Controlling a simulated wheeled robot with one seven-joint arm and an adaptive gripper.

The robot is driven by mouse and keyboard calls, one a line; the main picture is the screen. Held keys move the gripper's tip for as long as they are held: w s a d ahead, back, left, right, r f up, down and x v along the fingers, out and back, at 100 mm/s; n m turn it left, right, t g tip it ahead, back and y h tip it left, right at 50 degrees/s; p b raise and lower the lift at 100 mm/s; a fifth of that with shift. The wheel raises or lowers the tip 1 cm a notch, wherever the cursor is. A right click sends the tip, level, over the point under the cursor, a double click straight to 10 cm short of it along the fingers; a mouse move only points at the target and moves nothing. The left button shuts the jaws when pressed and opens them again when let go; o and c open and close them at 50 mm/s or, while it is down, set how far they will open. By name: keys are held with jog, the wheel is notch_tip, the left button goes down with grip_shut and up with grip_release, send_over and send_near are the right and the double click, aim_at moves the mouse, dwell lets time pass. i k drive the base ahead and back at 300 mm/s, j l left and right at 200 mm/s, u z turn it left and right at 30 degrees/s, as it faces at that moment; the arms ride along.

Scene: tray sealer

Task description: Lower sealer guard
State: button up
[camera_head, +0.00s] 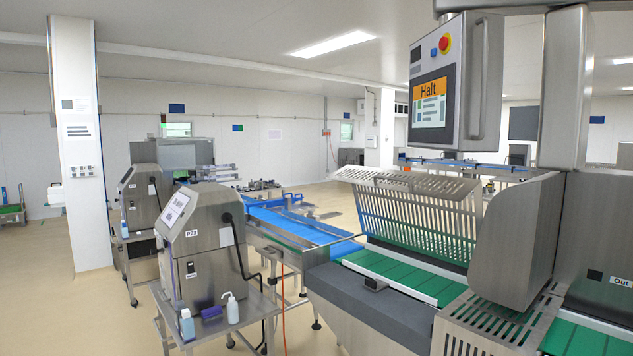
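The sealer guard (418,215) is a slotted stainless steel plate with a bent upper part. It stands up over the far side of the green infeed belt (400,275), and the near side of the belt lies open to view. The tray sealer (518,245) is the large steel machine on the right. Its screen (431,101) reads "Halt" on an orange band. My gripper is not in view.
A steel stand with a device labelled P23 (200,245) is at front left, with bottles (231,308) on its shelf. A blue conveyor (295,225) leads to the sealer. An orange cable (284,300) hangs to the floor.

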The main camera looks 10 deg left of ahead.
aim_at(468, 184)
jog(key=u, duration=0.25)
jog(key=i, duration=1.15)
